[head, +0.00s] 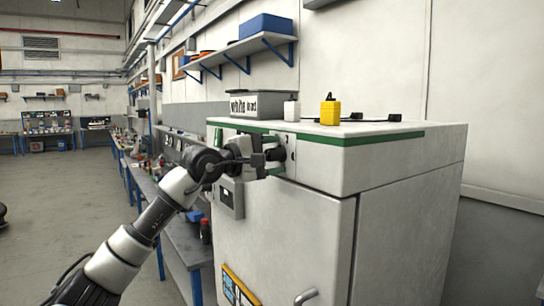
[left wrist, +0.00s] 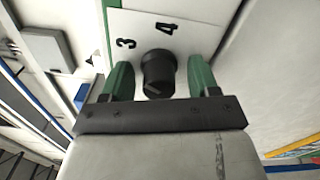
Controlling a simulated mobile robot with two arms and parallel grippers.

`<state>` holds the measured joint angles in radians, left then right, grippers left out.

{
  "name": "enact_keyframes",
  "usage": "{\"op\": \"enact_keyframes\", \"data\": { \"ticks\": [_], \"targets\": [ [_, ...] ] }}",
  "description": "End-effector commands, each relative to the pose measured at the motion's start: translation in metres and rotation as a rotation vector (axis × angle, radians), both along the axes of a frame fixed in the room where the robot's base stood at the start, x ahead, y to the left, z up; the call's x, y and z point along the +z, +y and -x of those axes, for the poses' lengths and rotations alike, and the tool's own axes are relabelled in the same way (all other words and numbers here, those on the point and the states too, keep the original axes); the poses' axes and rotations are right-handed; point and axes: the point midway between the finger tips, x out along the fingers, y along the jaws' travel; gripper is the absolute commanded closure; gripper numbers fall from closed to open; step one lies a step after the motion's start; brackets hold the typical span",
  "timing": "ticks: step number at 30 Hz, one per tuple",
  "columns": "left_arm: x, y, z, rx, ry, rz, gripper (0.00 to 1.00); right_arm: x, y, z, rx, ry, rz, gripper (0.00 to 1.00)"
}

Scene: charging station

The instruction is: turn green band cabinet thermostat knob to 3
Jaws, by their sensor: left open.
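The white cabinet (head: 285,225) with a green band (head: 380,138) around its top stands in the middle of the head view. Its thermostat knob (left wrist: 158,72) is black and round, on a white dial plate (left wrist: 180,30) marked 3 and 4 in the left wrist view. My left gripper (left wrist: 160,80) is open, with one green finger on each side of the knob and small gaps showing. In the head view my left gripper (head: 268,156) is at the cabinet's upper front and hides the knob. Which number the knob points to cannot be told. My right gripper is not in view.
On the cabinet top are a yellow bottle (head: 330,111), a white bottle (head: 292,110), a grey labelled box (head: 256,104) and black items. A small grey panel (head: 230,198) and a door handle (head: 306,297) sit on the front. A workbench (head: 180,235) runs along the left; floor beyond is open.

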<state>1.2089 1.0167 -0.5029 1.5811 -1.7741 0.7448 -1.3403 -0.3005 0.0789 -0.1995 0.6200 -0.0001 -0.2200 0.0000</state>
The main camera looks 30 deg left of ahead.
Motion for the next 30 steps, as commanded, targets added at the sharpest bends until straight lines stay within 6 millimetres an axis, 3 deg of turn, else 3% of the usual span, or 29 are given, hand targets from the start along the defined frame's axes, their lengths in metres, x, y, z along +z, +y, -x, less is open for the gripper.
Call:
{"op": "enact_keyframes", "data": {
  "ticks": [8,21,30],
  "targets": [
    [-0.003,0.007,0.014,0.004,-0.003,-0.002,0.4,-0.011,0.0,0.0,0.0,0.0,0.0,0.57],
    [-0.003,0.038,0.089,0.003,-0.001,-0.002,0.4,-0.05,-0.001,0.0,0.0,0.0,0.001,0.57],
    [0.0,0.042,0.1,0.0,0.0,0.0,0.4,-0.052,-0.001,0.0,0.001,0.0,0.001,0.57]
  ]
}}
